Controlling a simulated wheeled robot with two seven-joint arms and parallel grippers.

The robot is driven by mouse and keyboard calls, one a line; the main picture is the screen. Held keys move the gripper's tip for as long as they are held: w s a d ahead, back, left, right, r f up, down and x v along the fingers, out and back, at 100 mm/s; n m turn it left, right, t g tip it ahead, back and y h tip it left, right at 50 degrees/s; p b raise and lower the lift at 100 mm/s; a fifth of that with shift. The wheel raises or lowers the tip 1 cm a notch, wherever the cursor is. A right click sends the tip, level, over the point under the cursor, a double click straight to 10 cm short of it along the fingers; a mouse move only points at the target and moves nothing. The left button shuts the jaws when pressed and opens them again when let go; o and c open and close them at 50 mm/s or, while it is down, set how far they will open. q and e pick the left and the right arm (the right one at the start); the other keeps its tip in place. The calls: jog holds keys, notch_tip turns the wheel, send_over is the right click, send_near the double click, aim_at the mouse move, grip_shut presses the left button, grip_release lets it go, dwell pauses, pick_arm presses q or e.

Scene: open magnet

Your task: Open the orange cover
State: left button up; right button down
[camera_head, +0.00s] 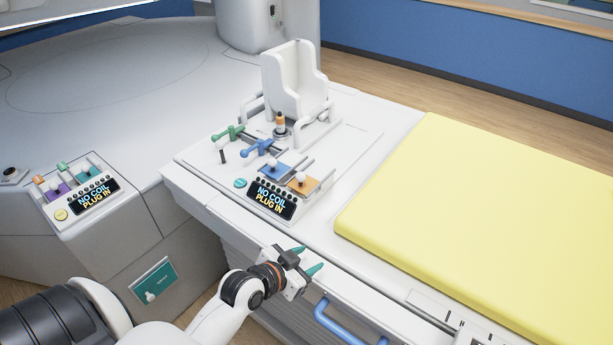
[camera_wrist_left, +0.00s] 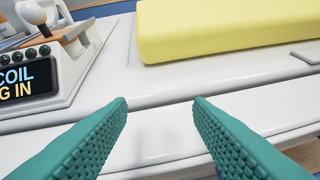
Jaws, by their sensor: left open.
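The orange cover (camera_head: 311,186) is a small flat orange plate with a white knob. It lies flat at the right end of the control panel, beside a blue cover (camera_head: 268,168) with a similar knob. In the left wrist view part of the orange cover (camera_wrist_left: 76,32) shows at the upper left. My left gripper (camera_head: 308,260) has teal fingers. It is open and empty in front of the panel, near the front edge of the white table, apart from the cover. In the left wrist view the fingers (camera_wrist_left: 160,103) stand wide apart. My right gripper is not in view.
A display (camera_head: 272,198) reading "NO COIL PLUG IN" fronts the panel. Green and blue levers (camera_head: 258,148) and a white chair-shaped holder (camera_head: 293,85) stand behind. A yellow mattress (camera_head: 480,200) fills the right. A second panel (camera_head: 82,192) is at left.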

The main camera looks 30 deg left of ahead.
aim_at(299, 180)
pick_arm(q)
jog(key=w+a+r+n+t+y, duration=0.1)
jog(key=w+a+r+t+y, duration=0.15)
jog(key=a, duration=0.35)
jog(key=w+a+r+n+t+y, duration=0.2)
jog(key=w+a+r+t, duration=0.1)
jog(key=w+a, duration=0.15)
jog(key=w, duration=0.3)
jog(key=w+a, duration=0.1)
jog(key=w, duration=0.3)
jog(key=w+a+p, duration=0.1)
jog(key=w, duration=0.3)
jog(key=shift+a+r, duration=0.15)
jog(key=shift+r, duration=0.05)
jog(key=shift+s, duration=0.1)
grip_shut()
